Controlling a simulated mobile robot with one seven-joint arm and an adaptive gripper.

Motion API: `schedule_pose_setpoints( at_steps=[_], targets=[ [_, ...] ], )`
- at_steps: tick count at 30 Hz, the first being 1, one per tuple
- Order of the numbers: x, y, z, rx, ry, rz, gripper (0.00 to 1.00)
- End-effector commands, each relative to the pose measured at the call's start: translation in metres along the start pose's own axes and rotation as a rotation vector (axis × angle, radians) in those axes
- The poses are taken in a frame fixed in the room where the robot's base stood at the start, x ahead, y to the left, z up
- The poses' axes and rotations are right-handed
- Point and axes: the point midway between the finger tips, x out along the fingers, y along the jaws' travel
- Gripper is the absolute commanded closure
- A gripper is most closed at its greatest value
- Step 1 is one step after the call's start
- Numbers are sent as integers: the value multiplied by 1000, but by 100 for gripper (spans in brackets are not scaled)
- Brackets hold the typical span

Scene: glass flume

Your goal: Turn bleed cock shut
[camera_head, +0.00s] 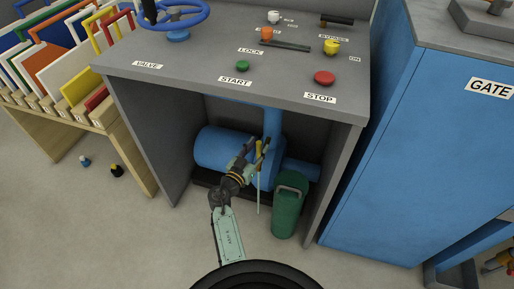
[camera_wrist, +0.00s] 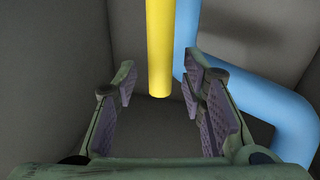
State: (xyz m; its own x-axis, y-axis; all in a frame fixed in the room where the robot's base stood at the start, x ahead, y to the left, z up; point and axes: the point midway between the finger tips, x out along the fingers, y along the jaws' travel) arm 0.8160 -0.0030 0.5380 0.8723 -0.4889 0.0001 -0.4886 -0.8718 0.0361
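The bleed cock's yellow lever (camera_wrist: 160,50) hangs down from the top of the wrist view, its rounded end between the two fingers of my gripper (camera_wrist: 162,88). Clear gaps show on both sides, so the fingers do not seem to touch it. My gripper is open, with purple-grey ridged pads. In the head view my gripper (camera_head: 253,153) is under the console in front of the blue pump (camera_head: 220,148), beside a small yellow piece (camera_head: 265,147) that looks like the lever. The cock's body is not clear.
A blue pipe (camera_wrist: 290,115) bends close to the right finger. The console (camera_head: 200,62) with buttons and a blue handwheel (camera_head: 174,15) is overhead. A green canister (camera_head: 289,207) stands right of my arm. A blue cabinet (camera_head: 420,150) is further right.

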Motion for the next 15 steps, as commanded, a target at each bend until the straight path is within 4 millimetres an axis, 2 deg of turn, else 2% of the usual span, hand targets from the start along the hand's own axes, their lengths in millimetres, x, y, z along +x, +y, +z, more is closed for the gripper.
schedule_pose_setpoints(
  at_steps=[2,15],
  targets=[
    [0,0,0,0,0,0,62],
    [0,0,0,0,0,0,91]
  ],
)
